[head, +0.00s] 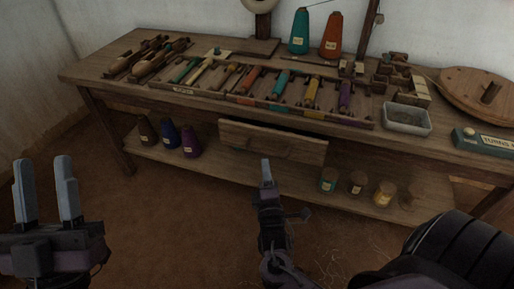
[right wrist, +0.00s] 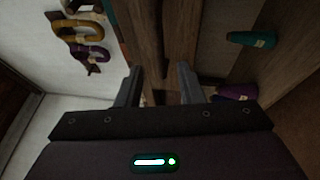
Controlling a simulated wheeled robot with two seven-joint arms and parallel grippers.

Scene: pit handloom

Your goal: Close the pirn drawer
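The pirn drawer's wooden front (head: 272,142) shows under the bench's front edge in the head view. My left gripper (head: 46,188) is open and empty at the lower left, well away from the drawer.
The bench top (head: 120,82) carries a tray of coloured pirns (head: 255,102), shuttles (head: 148,58), cones and a grey bin (head: 406,118). The lower shelf (head: 240,170) holds dark cones (head: 190,140) and several small spools (head: 357,184). The floor in front is clear.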

